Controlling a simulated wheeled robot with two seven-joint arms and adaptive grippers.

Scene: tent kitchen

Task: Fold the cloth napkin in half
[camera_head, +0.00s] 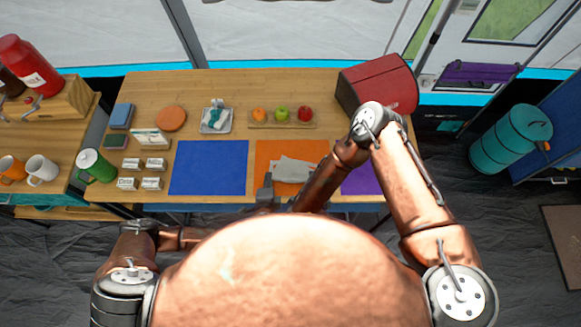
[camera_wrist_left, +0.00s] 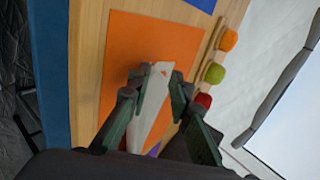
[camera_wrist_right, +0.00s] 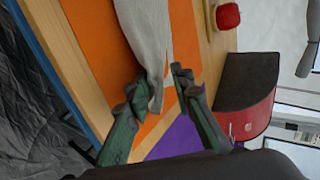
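The light grey cloth napkin (camera_head: 292,170) lies on the orange mat (camera_head: 270,149), its outline uneven in the head view. My left gripper (camera_head: 265,188) is at the napkin's left side, near the table's front edge. In the left wrist view its fingers (camera_wrist_left: 157,76) are apart, with part of the napkin (camera_wrist_left: 150,112) showing between them. In the right wrist view my right gripper's fingers (camera_wrist_right: 160,82) are also apart, and the napkin (camera_wrist_right: 150,38) hangs or lies in the gap with creases. My right forearm hides the napkin's right side in the head view.
A blue mat (camera_head: 209,167) lies left of the orange one, a purple mat (camera_head: 360,181) right. Behind are a fruit board (camera_head: 270,125) and a white dish (camera_head: 216,124). A red box (camera_head: 385,82) stands at back right.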

